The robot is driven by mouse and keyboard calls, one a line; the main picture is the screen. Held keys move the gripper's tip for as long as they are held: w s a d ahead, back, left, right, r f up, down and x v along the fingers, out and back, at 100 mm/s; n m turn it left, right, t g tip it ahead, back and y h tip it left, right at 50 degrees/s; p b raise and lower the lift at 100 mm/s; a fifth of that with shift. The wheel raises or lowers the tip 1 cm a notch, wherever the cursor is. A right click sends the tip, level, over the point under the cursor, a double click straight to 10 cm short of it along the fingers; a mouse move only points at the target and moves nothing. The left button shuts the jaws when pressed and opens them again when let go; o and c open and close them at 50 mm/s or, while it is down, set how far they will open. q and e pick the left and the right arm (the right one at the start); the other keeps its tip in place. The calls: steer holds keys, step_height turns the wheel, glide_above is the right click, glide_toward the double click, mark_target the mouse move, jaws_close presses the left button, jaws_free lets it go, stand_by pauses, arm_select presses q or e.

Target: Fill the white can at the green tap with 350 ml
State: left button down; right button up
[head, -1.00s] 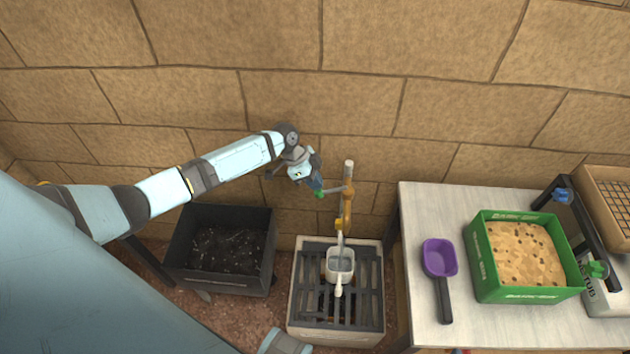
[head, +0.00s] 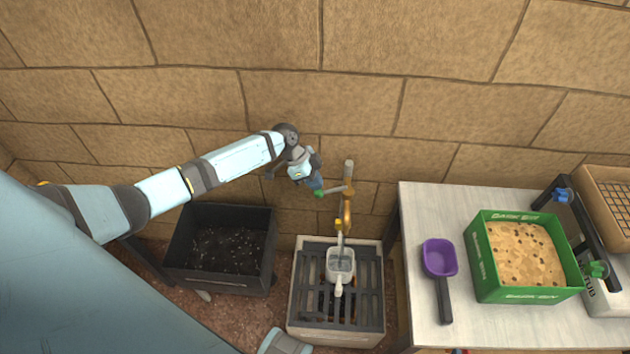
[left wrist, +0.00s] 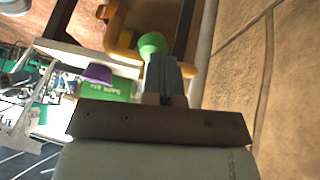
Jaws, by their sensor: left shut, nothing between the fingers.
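The white can (head: 340,272) stands upright on the dark grate below the tap, its handle towards me. A thin pale stream seems to run from the spout into it, and greyish water shows inside. The brass tap (head: 347,212) stands by the wall, its green knob (head: 319,194) on the left end of a lever. My left gripper (head: 316,184) is shut and empty, right at the green knob. In the left wrist view the knob (left wrist: 151,44) is just beyond the fingers (left wrist: 164,78); I cannot tell whether they touch.
The grate (head: 370,290) tops a pale box on the floor. A black bin (head: 265,262) with dark soil stands left of it. On the right, a table (head: 415,215) bears a purple scoop (head: 438,257), a green crate (head: 482,268) and blue and green knobs. The wall is close behind the tap.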

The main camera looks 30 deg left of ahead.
stand_by(0.5)
arm_select(q)
steer(key=w+p+v, duration=0.1)
steer(key=v, duration=1.2)
steer(key=shift+s+a+r, duration=0.2)
steer(key=shift+s+r, duration=0.15)
steer(key=shift+s, duration=0.15)
arm_select(e)
steer(key=shift+r, duration=0.2)
arm_select(q)
steer(key=s+d+f+n+t, duration=0.55)
steer(key=s+d+f, duration=0.65)
steer(key=s+d, duration=0.3)
steer(key=s+d+r+n+t+y, duration=0.35)
steer(key=s+n, duration=0.25)
steer(key=s, duration=0.4)
step_height(320, 180, up, 14)
steer(key=m+t+p, duration=0.1)
steer(key=p, duration=1.6)
steer(key=shift+s+a, duration=0.2)
steer(key=shift+s, duration=0.05)
arm_select(e)
step_height(320, 180, up, 14)
steer(key=s+d, duration=0.1)
steer(key=shift+d, duration=0.15)
